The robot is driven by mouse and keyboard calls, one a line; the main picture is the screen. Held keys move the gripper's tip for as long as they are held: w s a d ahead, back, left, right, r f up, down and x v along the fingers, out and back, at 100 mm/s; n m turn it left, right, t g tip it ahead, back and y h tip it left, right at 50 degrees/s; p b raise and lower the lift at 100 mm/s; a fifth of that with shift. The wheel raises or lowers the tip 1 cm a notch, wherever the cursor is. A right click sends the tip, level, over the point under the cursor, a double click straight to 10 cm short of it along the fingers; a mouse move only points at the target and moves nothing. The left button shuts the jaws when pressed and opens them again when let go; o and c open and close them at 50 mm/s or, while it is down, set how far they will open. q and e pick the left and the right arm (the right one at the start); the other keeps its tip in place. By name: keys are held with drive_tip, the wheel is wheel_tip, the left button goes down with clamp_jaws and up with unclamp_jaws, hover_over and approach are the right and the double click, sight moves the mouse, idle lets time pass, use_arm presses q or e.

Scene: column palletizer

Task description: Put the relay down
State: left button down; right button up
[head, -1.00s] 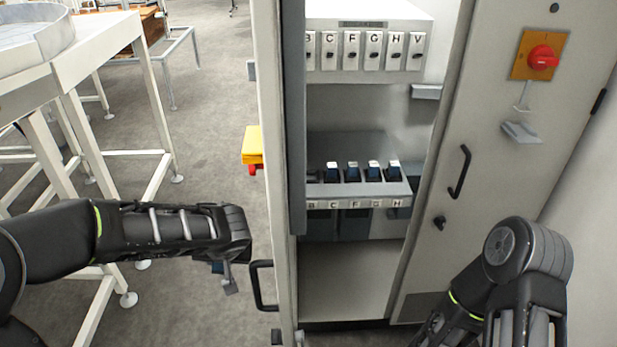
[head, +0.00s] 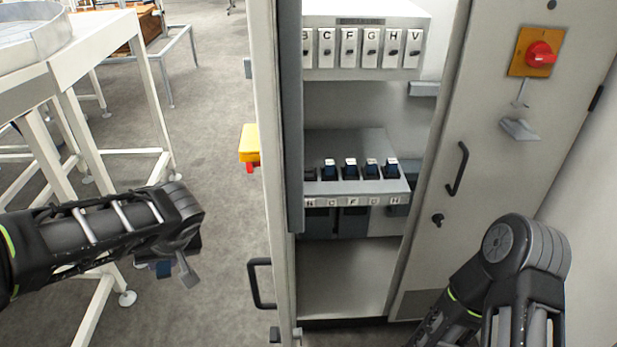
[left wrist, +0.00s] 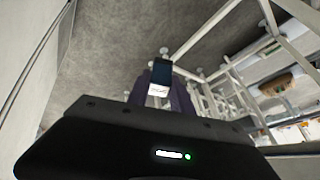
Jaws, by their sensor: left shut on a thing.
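My left gripper (head: 178,274) is at the lower left in the head view, left of the open cabinet and clear of it. It is shut on the relay (head: 163,269), a small dark-blue block that shows just below the wrist. In the left wrist view the relay (left wrist: 159,90) shows as a dark block with a white label between the fingers. Several blue relays (head: 350,170) sit in a row on the grey shelf (head: 385,186) inside the cabinet, above letter labels. The leftmost place of the row is partly hidden by the door edge. My right arm is at the lower right; its gripper is out of view.
The cabinet's left door edge (head: 266,120) with a black handle (head: 259,284) stands between my left arm and the shelf. Lettered breakers (head: 368,48) are above. A red switch (head: 540,54) is on the right door. White table frames (head: 105,90) stand at left.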

use_arm(q)
drive_tip(key=shift+w+r, duration=0.1)
drive_tip(key=shift+w, duration=0.15)
drive_tip(key=w+d+f+m+t+h, duration=0.1)
drive_tip(key=w+d+f+m, duration=0.3)
drive_tip(key=w+d+f, duration=0.2)
drive_tip(key=d+f, duration=0.1)
drive_tip(key=d, duration=0.1)
drive_tip(key=shift+d+h, duration=0.3)
drive_tip(key=shift+f, duration=0.1)
drive_tip(key=shift+f, duration=0.1)
idle(0.6)
